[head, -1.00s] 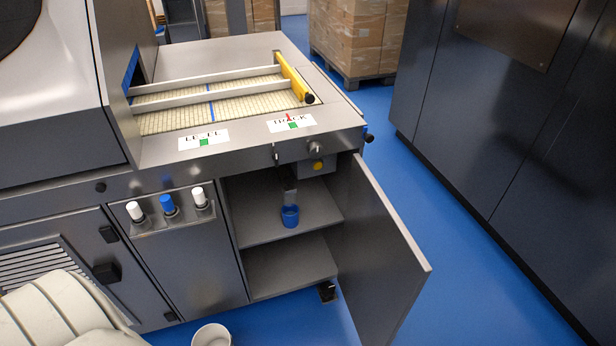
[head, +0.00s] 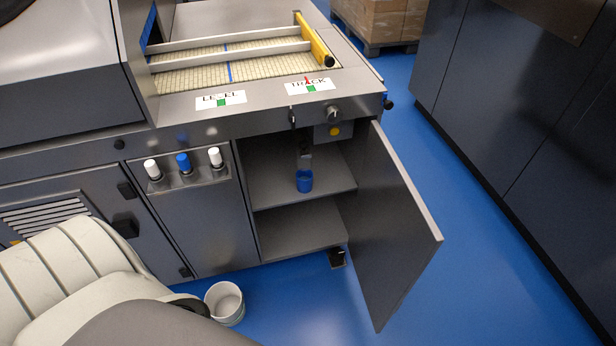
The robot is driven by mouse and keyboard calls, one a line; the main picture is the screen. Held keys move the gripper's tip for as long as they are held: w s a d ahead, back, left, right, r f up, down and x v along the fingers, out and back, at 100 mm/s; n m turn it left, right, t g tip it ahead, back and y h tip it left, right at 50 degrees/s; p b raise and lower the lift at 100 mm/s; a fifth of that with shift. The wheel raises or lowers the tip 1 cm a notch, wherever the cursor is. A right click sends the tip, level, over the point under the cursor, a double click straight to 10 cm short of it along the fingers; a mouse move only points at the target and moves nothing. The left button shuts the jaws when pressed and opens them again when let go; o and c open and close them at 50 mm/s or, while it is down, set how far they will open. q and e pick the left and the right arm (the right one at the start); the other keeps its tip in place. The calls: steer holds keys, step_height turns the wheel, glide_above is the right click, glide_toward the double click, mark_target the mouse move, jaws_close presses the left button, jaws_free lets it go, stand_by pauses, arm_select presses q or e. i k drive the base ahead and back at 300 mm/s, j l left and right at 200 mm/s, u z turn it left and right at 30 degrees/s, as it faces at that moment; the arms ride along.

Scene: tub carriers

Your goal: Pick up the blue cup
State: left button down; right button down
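The blue cup (head: 304,182) stands upright on the upper shelf (head: 275,192) inside the open cabinet. It is directly below a small grey dispenser-like fitting (head: 304,155) that hangs from above. I cannot tell whether the fitting touches the cup. Neither of my grippers shows in the head view. Parts of my own arm or body fill the bottom left corner, well short of the cabinet.
The cabinet door (head: 390,235) stands open on the right, jutting toward me. A white bucket (head: 225,304) is on the blue floor before the cabinet. Dark tall cabinets (head: 520,110) line the right. Blue floor (head: 455,270) is clear between door and cabinets.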

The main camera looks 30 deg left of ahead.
mark_target(304, 176)
steer(key=u, duration=0.95)
steer(key=i+u, duration=0.65)
steer(key=i, duration=0.15)
